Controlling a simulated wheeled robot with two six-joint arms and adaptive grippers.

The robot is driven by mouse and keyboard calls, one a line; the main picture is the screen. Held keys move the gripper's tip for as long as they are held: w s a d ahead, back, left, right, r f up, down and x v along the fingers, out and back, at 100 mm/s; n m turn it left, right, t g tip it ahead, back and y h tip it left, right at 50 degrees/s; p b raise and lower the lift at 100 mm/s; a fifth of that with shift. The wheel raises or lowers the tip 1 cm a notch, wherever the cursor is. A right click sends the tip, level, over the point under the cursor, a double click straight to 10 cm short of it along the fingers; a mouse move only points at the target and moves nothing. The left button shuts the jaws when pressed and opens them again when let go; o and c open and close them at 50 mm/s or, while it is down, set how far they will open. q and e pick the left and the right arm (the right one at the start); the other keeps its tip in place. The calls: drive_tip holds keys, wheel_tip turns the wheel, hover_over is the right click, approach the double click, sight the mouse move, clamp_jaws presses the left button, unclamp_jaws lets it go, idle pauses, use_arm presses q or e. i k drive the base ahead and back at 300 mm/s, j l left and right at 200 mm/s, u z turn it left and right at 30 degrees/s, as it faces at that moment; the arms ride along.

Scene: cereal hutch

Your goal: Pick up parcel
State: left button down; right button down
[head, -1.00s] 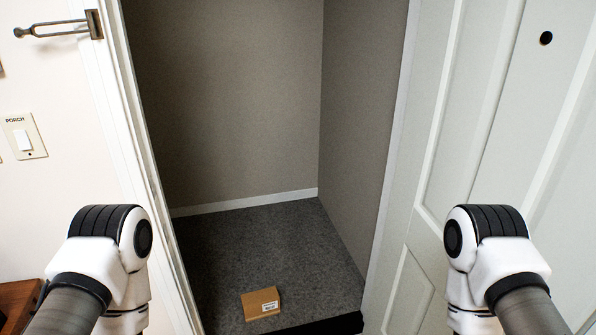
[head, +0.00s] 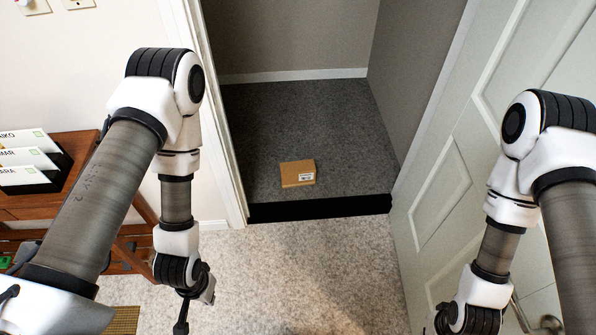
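The parcel (head: 297,173) is a small flat brown box with a white label at its front right. It lies on the dark grey carpet inside the doorway, near the black front edge of the raised floor. My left gripper (head: 182,322) hangs low, left of and nearer than the parcel, well apart from it. Its fingers are small and partly cut off by the picture's lower edge. My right arm comes in from the right, and its wrist shows low at the right. The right gripper's fingers are below the picture.
A black step edge (head: 320,207) fronts the closet floor. A white door (head: 470,150) stands open on the right, and a white door frame (head: 222,130) is on the left. A wooden table (head: 75,150) with white cards stands at the left. Speckled carpet (head: 310,270) in front is clear.

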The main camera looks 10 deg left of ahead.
sight(300, 173)
drive_tip(key=i+u, duration=0.1)
drive_tip(key=i, duration=0.45)
drive_tip(key=i+l+u, duration=0.15)
drive_tip(key=i, duration=0.4)
drive_tip(key=i+l+u, duration=0.1)
drive_tip(key=i, duration=0.4)
drive_tip(key=i+l+u, duration=0.1)
drive_tip(key=i+l, duration=0.15)
drive_tip(key=i, duration=0.3)
drive_tip(key=i+l+u, duration=0.1)
drive_tip(key=i, duration=0.4)
drive_tip(key=l, duration=0.1)
